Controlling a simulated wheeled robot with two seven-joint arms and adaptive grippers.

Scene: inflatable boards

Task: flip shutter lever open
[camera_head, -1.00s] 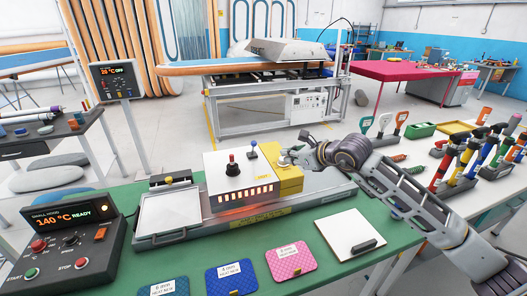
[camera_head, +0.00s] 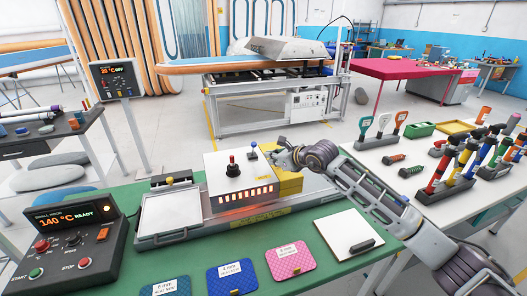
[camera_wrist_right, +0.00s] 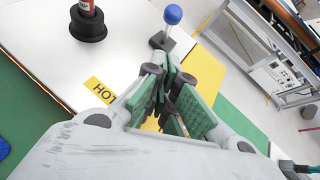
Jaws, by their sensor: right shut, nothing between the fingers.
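The shutter lever (camera_head: 252,149) is a short metal stem with a blue ball knob, standing on the white heater box (camera_head: 226,177). It also shows near the top of the right wrist view (camera_wrist_right: 172,15), with its stem leaning a little. My right gripper (camera_head: 272,153) is just right of the lever, over the yellow part of the box. In the right wrist view its green-padded fingers (camera_wrist_right: 167,68) are shut and empty. The fingertips point towards the lever's foot; a small gap seems to remain. My left gripper is not in view.
A red and black knob (camera_head: 232,167) stands on the box, left of the lever; a yellow HOT label (camera_wrist_right: 101,90) is on its top. A control panel (camera_head: 71,240) reads 140 °C READY. Coloured pads (camera_head: 232,276) and a white board (camera_head: 344,236) lie on the green mat.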

